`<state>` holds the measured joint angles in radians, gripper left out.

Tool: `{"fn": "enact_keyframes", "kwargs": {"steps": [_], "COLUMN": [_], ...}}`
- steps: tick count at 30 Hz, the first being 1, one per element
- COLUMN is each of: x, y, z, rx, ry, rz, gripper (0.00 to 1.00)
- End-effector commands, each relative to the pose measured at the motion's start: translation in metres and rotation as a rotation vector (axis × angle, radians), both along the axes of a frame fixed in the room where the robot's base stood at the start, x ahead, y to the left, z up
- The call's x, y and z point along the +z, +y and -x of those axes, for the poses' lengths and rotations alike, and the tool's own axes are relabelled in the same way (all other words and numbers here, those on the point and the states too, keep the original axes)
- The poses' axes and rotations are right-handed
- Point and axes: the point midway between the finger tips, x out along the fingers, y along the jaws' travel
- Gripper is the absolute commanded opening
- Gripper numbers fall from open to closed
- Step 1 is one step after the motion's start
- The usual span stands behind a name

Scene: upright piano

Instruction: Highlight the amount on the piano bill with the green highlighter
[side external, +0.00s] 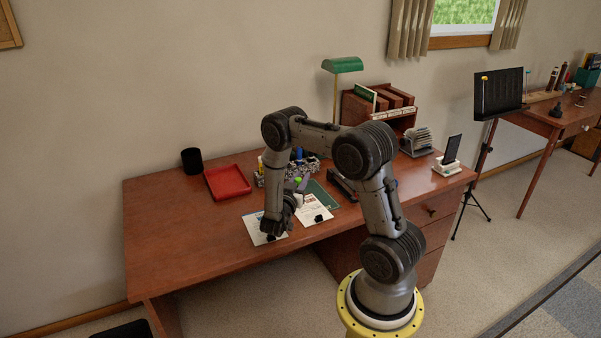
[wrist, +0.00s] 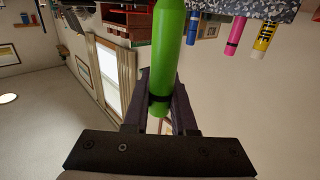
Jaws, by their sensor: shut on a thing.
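My gripper (wrist: 168,92) is shut on the green highlighter (wrist: 168,50), which stands out beyond the fingers in the wrist view. In the side view my gripper (side external: 300,186) is low over the front of the desk, turned upward, with a small bit of green (side external: 298,180) at its end. Two white papers lie near the desk's front edge: a left paper (side external: 254,227) partly hidden by my wrist, and a right paper (side external: 314,208). Each has a dark object on it. The print is too small to tell which is the piano bill.
A grey organizer (wrist: 238,8) holds pink (wrist: 236,34), blue (wrist: 193,27) and yellow (wrist: 264,40) items. A green mat (side external: 323,197), black stapler-like object (side external: 342,186), red tray (side external: 227,182) and black cup (side external: 192,161) are on the desk (side external: 175,235). The desk's left side is clear.

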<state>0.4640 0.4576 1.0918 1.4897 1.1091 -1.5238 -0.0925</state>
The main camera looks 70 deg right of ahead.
Motion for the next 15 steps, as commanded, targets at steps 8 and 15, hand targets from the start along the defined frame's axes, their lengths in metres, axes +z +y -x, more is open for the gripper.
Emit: {"fn": "enact_keyframes", "kwargs": {"steps": [8, 15], "x": [-0.025, -0.025], "y": [-0.004, -0.02], "z": [0.003, 0.019], "rx": [-0.002, -0.003], "ry": [0.0, 0.0], "rz": [0.001, 0.001], "gripper": [0.0, 0.0]}}
